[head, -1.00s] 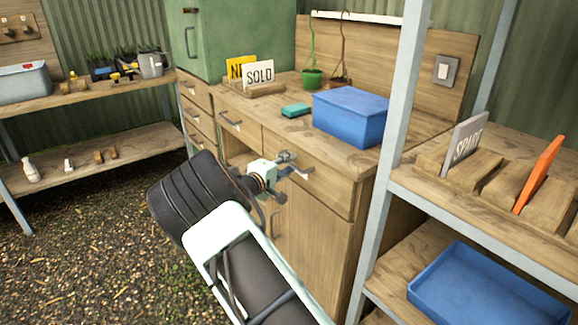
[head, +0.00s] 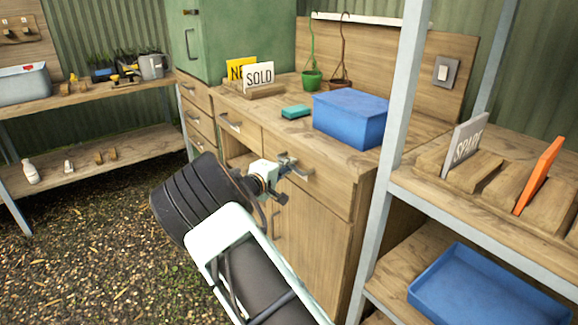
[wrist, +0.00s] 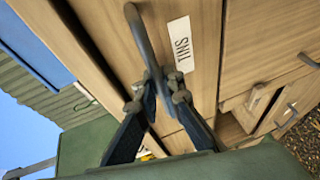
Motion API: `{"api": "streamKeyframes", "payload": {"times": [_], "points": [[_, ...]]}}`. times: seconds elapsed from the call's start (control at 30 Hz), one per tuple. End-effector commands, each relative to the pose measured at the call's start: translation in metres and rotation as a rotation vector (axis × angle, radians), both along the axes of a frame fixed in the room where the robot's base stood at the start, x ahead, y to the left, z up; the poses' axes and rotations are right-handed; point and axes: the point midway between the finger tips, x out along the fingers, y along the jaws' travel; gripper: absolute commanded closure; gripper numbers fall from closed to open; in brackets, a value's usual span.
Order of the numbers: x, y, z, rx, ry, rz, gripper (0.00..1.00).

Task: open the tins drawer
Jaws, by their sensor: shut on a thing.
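The tins drawer (head: 325,185) is the wide wooden drawer at the right of the bench front. Its front looks flush with the bench in the head view. In the wrist view its front (wrist: 204,85) carries a white label reading TINS (wrist: 180,44). Its grey bar handle (wrist: 138,32) runs beside the label. My gripper (head: 288,165) is at this handle. In the wrist view my gripper (wrist: 163,88) has its two fingertips closed on the lower end of the handle.
A blue box (head: 350,118) and a teal block (head: 296,111) sit on the bench top above. A grey shelf post (head: 398,130) stands close to the right. A cupboard door (head: 300,235) is below the drawer. Open gravel floor (head: 90,260) lies at the left.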

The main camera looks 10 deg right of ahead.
Motion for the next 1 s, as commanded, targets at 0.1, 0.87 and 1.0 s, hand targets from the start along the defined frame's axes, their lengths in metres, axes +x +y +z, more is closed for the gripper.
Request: {"api": "streamKeyframes", "payload": {"times": [0.1,0.87,1.0], "points": [[-0.002,0.004,-0.001,0.001,0.001,0.001,1.00],[-0.086,0.151,-0.002,0.002,0.001,0.006,1.00],[-0.105,0.184,-0.001,0.001,0.000,0.005,1.00]]}}
